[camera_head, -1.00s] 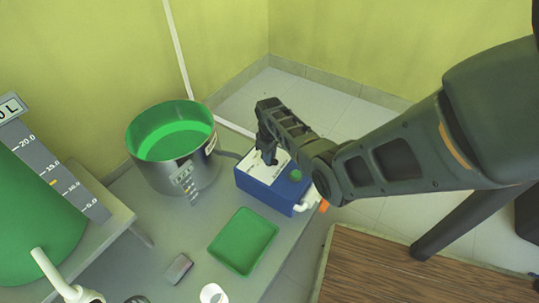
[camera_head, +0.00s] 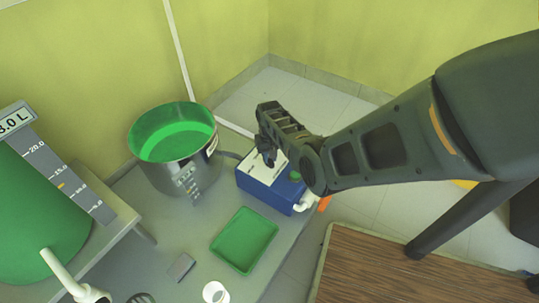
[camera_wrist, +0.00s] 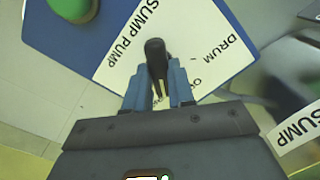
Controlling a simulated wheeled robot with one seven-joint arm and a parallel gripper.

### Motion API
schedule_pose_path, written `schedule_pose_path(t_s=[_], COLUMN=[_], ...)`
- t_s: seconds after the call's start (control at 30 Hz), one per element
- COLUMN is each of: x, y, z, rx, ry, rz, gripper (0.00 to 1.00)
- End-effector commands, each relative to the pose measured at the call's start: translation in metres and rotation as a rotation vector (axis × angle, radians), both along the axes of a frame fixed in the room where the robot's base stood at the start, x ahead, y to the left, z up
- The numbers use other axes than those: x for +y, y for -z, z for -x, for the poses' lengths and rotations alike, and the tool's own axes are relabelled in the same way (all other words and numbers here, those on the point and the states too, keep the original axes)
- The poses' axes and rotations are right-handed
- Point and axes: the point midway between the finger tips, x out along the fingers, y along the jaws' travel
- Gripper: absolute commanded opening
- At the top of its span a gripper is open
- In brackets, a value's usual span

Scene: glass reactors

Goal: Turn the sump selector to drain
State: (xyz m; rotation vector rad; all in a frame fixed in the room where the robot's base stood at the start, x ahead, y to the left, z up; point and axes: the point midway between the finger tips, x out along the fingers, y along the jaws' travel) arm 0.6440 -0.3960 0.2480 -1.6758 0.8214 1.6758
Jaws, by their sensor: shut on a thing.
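The blue pump box (camera_head: 270,193) stands at the right end of the grey bench, with a white label plate on top. In the wrist view the plate (camera_wrist: 195,25) reads "SUMP PUMP" and "DRUM"; another word starting with "O" is partly hidden. The black selector handle (camera_wrist: 155,48) stands out between my fingers. My gripper (camera_wrist: 158,82) is shut on it, above the plate. In the head view my gripper (camera_head: 268,156) reaches down onto the box top and hides most of the selector.
A green button (camera_wrist: 75,6) sits on the box corner. A steel pot (camera_head: 180,175) with green liquid stands left of the box. A green tray (camera_head: 244,240), a small grey block (camera_head: 181,267) and a white ring (camera_head: 215,292) lie in front. A large green vessel (camera_head: 40,220) is at far left.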

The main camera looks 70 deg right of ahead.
Motion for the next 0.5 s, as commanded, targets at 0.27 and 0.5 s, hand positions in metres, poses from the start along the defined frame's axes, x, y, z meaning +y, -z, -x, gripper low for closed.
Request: schedule_pose_path(t_s=[0.27,0.5], x=[0.0002,0.0004], y=[0.0000,0.0003], z=[-0.0003,-0.0003], rx=[0.000,-0.001], ry=[0.101,0.125], rz=[0.000,-0.001], gripper=[0.00,0.00])
